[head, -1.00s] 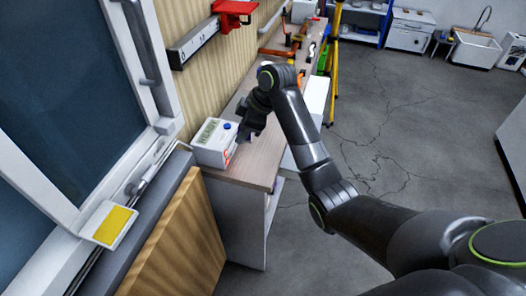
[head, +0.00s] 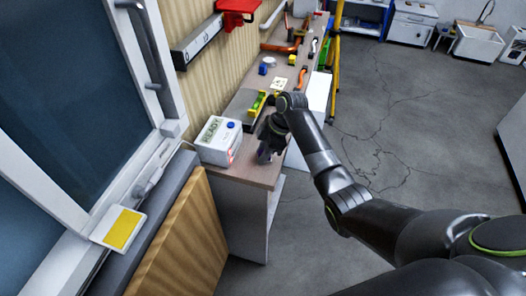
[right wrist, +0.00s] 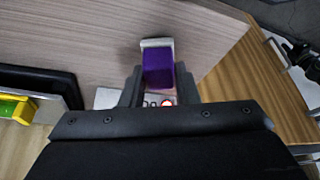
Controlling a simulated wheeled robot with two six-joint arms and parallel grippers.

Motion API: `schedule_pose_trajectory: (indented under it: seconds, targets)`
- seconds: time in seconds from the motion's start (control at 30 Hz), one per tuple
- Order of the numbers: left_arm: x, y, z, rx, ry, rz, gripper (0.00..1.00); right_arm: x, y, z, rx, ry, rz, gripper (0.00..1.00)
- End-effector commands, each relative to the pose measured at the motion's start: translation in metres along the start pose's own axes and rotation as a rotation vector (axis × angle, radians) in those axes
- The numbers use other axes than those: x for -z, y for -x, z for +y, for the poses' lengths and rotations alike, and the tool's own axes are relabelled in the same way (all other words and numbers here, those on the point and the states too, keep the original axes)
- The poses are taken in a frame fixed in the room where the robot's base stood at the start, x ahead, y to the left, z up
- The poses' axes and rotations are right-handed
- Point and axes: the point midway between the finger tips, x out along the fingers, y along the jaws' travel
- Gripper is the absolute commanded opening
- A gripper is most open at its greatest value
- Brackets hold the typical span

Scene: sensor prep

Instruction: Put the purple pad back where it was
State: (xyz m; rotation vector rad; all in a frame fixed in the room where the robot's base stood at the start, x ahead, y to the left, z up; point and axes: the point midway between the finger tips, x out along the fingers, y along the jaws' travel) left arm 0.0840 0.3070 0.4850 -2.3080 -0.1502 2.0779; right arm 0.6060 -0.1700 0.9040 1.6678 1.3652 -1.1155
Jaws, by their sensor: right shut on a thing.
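The purple pad (right wrist: 158,68), set in a pale frame, sits between the two fingers of my right gripper (right wrist: 158,88) in the right wrist view. The fingers are shut on it from both sides. In the head view my right gripper (head: 265,153) points down over the near end of the bench, to the right of a white device (head: 217,142) with a READY display. Only a small bit of purple shows at the fingertips there. I cannot tell whether the pad touches the bench top. My left gripper is not in view.
The wooden bench (head: 262,174) holds a yellow-green level (head: 257,104) and several small tools farther back. A yellow pad in a white frame (head: 122,228) lies by the window at left. Open floor lies right of the bench.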

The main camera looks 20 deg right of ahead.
Motion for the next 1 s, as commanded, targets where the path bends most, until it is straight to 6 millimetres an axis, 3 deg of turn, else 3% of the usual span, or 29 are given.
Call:
schedule_pose_trajectory:
  seconds: [0.37, 0.4, 0.57, 0.83, 1.0]
  targets:
    - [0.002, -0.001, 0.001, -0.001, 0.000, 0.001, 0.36, -0.002, -0.006, 0.000, -0.001, 0.001, 0.000, 0.10]
    - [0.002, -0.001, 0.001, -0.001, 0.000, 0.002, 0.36, -0.003, -0.007, 0.000, -0.001, 0.001, 0.000, 0.29]
    - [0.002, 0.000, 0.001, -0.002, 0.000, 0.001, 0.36, -0.002, -0.006, 0.000, -0.001, 0.001, 0.000, 0.50]
    - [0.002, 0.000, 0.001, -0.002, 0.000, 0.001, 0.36, -0.002, -0.006, 0.000, -0.001, 0.001, 0.000, 0.50]
    - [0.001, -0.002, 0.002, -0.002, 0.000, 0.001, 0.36, -0.002, 0.007, 0.001, -0.006, 0.001, -0.001, 0.50]
